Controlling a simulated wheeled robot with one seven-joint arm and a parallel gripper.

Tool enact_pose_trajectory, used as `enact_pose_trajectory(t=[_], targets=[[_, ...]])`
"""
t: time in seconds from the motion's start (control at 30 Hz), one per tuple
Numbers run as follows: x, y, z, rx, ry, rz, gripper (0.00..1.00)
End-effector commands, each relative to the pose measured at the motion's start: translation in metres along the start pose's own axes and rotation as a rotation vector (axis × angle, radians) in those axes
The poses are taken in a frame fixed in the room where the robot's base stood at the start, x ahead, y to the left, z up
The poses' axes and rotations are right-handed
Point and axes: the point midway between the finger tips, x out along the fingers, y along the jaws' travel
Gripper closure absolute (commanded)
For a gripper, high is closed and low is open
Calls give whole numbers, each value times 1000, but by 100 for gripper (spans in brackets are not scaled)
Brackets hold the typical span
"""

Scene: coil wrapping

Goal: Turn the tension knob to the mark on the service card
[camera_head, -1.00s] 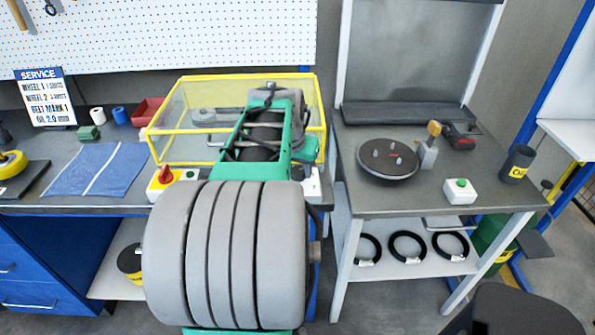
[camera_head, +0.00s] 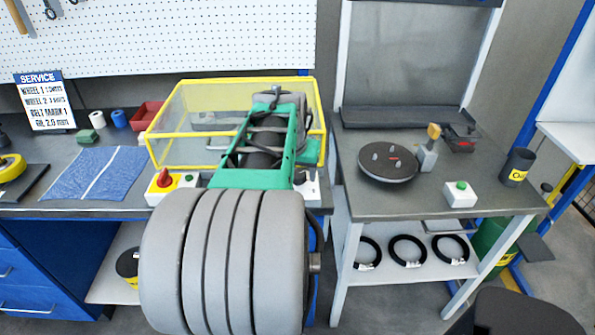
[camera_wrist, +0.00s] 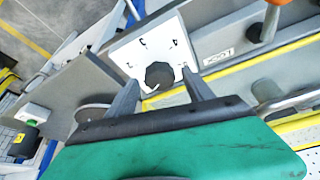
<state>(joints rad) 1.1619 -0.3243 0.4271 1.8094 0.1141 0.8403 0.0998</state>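The tension knob (camera_wrist: 160,74) is dark and many-sided, with a short light line near its lower edge. It sits on a white plate (camera_wrist: 118,52) with several small dark marks around it. My gripper (camera_wrist: 160,80) is open, with one finger on each side of the knob in the wrist view; a gap shows on both sides, and I cannot tell the depth. The service card (camera_head: 46,103) stands at the back left in the head view and appears to read "BELT MARK 1". In that view my arm hides the knob.
A yellow-framed clear guard (camera_head: 190,121) stands around the far end of my arm. A red switch (camera_head: 165,177) is near its front left corner. On the right table (camera_head: 400,200) are a dark disc (camera_head: 388,163), a green button box (camera_head: 460,194) and a dark cup (camera_head: 517,167).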

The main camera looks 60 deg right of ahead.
Motion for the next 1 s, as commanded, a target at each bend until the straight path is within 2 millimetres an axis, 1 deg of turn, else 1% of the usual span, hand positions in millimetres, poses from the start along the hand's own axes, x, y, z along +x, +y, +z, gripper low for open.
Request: enact_pose_trajectory(t=[0.17,0.27,0.37,0.5,0.63,0.73,1.0], targets=[[0,0,0,0,0,0,40],[-8,0,-1,0,2,-1,40],[-25,-1,-1,-1,4,-1,40],[-54,0,-1,-1,5,-1,40],[-73,0,0,0,1,0,40],[-78,0,0,0,0,0,40],[-78,0,0,0,0,0,40]])
